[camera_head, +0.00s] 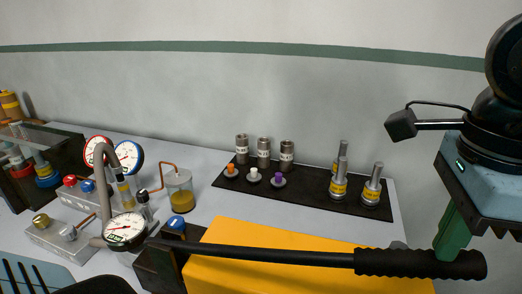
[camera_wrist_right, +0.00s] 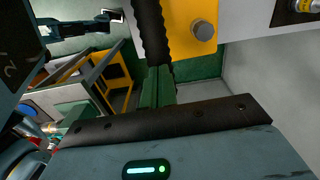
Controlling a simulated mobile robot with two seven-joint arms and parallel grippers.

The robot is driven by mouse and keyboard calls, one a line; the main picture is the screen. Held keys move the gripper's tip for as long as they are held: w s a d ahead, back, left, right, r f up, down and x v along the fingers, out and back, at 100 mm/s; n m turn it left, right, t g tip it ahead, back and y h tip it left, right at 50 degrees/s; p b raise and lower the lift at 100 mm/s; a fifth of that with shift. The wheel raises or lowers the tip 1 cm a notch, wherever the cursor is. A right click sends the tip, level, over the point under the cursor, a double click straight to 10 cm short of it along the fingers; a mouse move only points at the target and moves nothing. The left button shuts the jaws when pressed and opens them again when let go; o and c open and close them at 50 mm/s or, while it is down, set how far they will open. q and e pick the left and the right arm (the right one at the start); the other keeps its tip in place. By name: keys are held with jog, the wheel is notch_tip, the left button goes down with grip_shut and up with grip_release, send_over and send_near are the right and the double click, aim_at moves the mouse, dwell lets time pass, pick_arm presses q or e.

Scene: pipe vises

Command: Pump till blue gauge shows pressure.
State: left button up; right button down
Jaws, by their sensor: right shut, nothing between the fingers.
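The blue-rimmed gauge (camera_head: 129,157) stands at the back left of the bench beside a red-rimmed gauge (camera_head: 97,151); its reading is too small to tell. The pump's long black lever (camera_head: 270,255) runs right, nearly level, from a dark block to a ribbed grip (camera_head: 415,263). My right gripper (camera_head: 447,245) has green fingers, shut and empty, pointing down at the outer part of this grip. In the right wrist view the fingers (camera_wrist_right: 158,88) reach up to the ribbed grip (camera_wrist_right: 152,30); whether they touch it is unclear.
A yellow box (camera_head: 270,240) lies under the lever. A larger black-rimmed gauge (camera_head: 125,231) and a jar of yellow liquid (camera_head: 180,190) stand at left. A black mat (camera_head: 310,193) holds several metal cylinders and small coloured-knob parts. A wall closes the back.

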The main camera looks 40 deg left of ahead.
pick_arm(q)
jog(key=shift+f, duration=0.1)
pick_arm(e)
jog(key=shift+d+f, duration=0.1)
jog(key=shift+f, duration=0.1)
pick_arm(q)
jog(key=shift+w, duration=0.2)
jog(key=shift+w, duration=0.1)
pick_arm(e)
jog(key=shift+f, duration=0.1)
